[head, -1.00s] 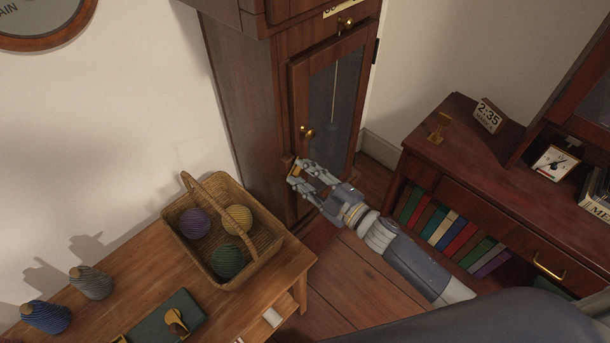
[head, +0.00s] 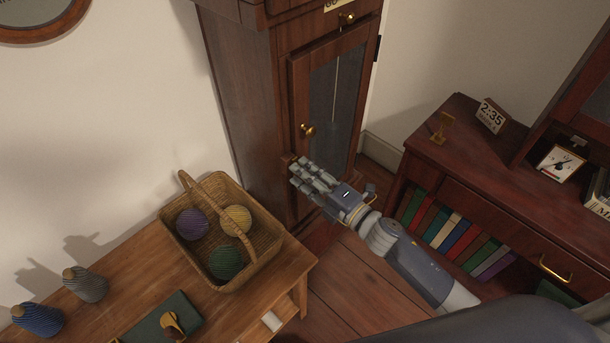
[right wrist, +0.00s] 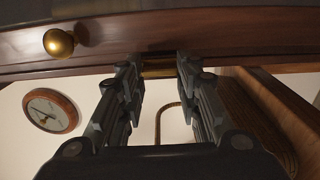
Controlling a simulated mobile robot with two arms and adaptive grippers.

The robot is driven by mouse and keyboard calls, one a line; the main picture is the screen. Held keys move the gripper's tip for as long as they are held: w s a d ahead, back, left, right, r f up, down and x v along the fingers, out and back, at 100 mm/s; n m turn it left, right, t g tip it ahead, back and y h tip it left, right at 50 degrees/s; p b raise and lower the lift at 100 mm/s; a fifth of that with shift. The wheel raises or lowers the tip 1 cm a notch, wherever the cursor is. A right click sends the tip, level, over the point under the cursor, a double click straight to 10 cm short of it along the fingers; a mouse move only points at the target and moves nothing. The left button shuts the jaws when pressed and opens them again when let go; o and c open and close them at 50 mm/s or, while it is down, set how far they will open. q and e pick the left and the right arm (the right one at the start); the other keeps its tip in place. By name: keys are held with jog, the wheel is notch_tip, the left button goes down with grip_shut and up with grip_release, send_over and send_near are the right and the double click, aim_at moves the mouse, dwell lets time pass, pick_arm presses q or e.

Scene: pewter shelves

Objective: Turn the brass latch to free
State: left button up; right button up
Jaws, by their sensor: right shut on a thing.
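The tall dark wood case has a narrow glazed door (head: 330,95) with a round brass knob (head: 307,130). The knob also shows in the right wrist view (right wrist: 59,43). My right gripper (head: 297,170) is at the left edge of this door, below the knob. In the right wrist view its fingers (right wrist: 158,75) are shut on the brass latch (right wrist: 158,67), which shows as a short level bar between the fingertips. In the head view the fingers mostly hide the latch. My left gripper is out of view.
A wooden table (head: 160,285) at the lower left holds a wicker basket (head: 262,240) with yarn balls. A dark desk (head: 480,165) with books below stands right of my right arm. Bare floor (head: 345,275) lies between them.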

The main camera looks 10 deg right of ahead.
dwell(0.4)
jog(key=o, duration=1.1)
jog(key=v, duration=1.2)
jog(key=shift+f, duration=0.15)
